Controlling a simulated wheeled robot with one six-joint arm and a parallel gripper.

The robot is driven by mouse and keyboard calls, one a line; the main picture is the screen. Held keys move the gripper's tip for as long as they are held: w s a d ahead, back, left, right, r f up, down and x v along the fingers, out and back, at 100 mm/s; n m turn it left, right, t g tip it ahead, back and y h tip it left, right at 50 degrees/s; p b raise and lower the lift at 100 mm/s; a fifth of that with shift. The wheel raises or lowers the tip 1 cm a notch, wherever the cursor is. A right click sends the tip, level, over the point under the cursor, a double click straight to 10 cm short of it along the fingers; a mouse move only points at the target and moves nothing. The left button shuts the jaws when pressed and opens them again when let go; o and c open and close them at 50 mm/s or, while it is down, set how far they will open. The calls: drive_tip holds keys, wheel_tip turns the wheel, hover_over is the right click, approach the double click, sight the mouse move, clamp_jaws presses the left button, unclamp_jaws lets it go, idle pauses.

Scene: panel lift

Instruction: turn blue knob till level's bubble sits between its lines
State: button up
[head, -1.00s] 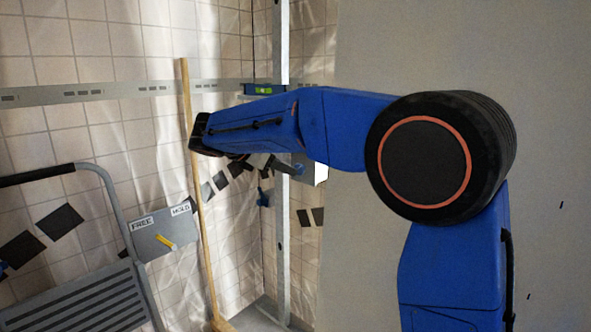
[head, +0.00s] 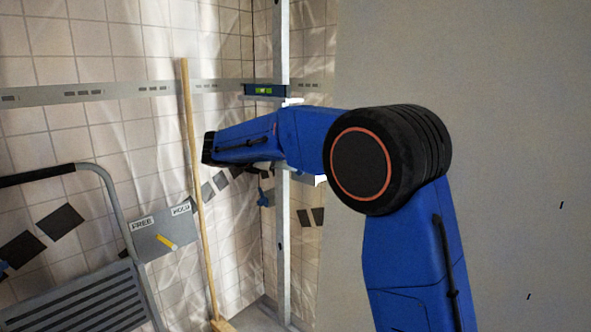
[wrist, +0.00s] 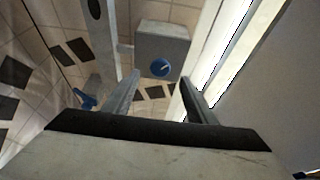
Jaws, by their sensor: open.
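The blue knob (wrist: 160,68) shows in the wrist view as a round dial with a pale pointer line, on the face of a grey box (wrist: 164,42). My gripper (wrist: 160,85) is open, its two fingers apart below and to either side of the knob in the picture, with nothing between them. They do not appear to touch it. In the head view the level (head: 265,90), with a green vial, sits on the upright post near the rail; its bubble is too small to tell. My arm hides the knob and my fingers in the head view.
A wooden pole (head: 197,190) leans on the tiled wall at left. A grey box with a yellow lever and FREE and HOLD labels (head: 163,232) and a step ladder (head: 85,290) stand beside it. A blue wing-shaped handle (wrist: 85,98) is left of my fingers.

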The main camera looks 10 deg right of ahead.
sight(301, 169)
drive_tip(key=x, duration=0.7)
drive_tip(key=shift+w+d, duration=0.2)
drive_tip(key=shift+d, duration=0.15)
drive_tip(key=shift+f, duration=0.15)
drive_tip(key=shift+c, duration=0.5)
drive_tip(key=c, duration=0.9)
